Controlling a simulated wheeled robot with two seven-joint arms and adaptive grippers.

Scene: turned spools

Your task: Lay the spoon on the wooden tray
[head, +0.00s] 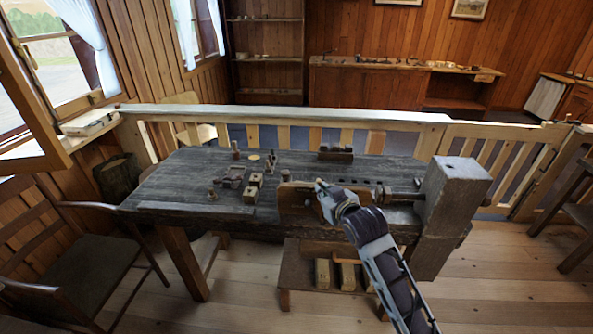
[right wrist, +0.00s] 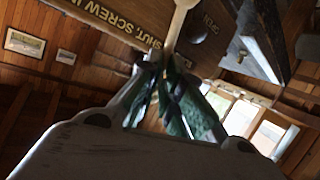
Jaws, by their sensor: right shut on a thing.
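My right gripper (head: 320,188) is above the front edge of the dark workbench (head: 185,185), beside the upright brown board at that edge. In the right wrist view, its fingers (right wrist: 168,68) are shut on a pale, narrow wooden piece, which looks like the spoon (right wrist: 181,22). The spoon's far end runs out of the top of that view, and its held end is hidden between the fingers. In the head view I cannot make out the spoon clearly. I cannot tell which thing on the bench is the wooden tray. My left gripper is not in view.
Small blocks (head: 250,195) and turned pieces stand mid-bench. A dark holder (head: 335,154) is at the back. A big wooden post (head: 455,195) rises at the right end. The brown board (head: 295,207) carries lettering in the wrist view. The bench's left part is mostly clear.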

